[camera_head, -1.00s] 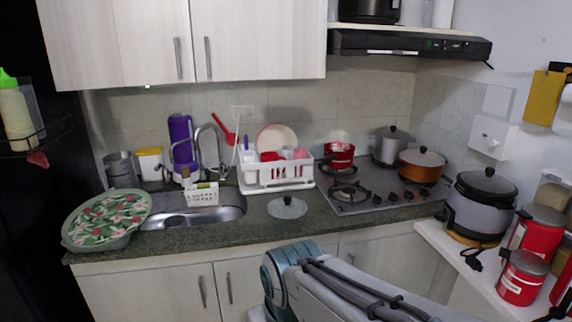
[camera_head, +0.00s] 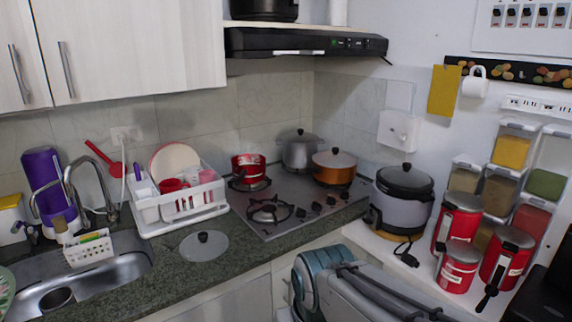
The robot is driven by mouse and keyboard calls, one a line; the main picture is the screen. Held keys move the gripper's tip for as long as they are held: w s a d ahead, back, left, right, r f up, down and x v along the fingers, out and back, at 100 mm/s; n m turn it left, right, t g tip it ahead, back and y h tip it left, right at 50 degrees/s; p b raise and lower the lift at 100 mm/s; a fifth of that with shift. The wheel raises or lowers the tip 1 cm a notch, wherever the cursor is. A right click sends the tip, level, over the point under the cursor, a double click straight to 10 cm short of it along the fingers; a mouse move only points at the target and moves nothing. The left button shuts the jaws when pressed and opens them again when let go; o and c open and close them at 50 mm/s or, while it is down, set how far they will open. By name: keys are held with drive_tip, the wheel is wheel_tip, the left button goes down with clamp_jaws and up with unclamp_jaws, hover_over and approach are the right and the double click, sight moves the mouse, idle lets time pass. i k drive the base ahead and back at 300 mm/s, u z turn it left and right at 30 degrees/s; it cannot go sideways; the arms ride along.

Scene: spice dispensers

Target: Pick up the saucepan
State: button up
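A small red pot (camera_head: 248,168), likely the saucepan, stands on the back left burner of the stove. No lid shows on it. Beside it on the stove are a grey pot (camera_head: 299,152) with a lid and an orange pot (camera_head: 334,167) with a lid. A round lid (camera_head: 204,246) with a dark knob lies on the counter left of the stove. My arm shows at the bottom, but my gripper is out of view.
The stove (camera_head: 280,218) has a bare front burner. A white dish rack (camera_head: 182,206) stands close to its left. A range hood (camera_head: 300,44) hangs above. A rice cooker (camera_head: 402,205) and red canisters (camera_head: 460,230) fill the right shelf.

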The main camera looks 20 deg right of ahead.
sight(255, 173)
drive_tip(key=z, duration=0.35)
drive_tip(key=i, duration=1.3)
drive_tip(key=u, duration=0.6)
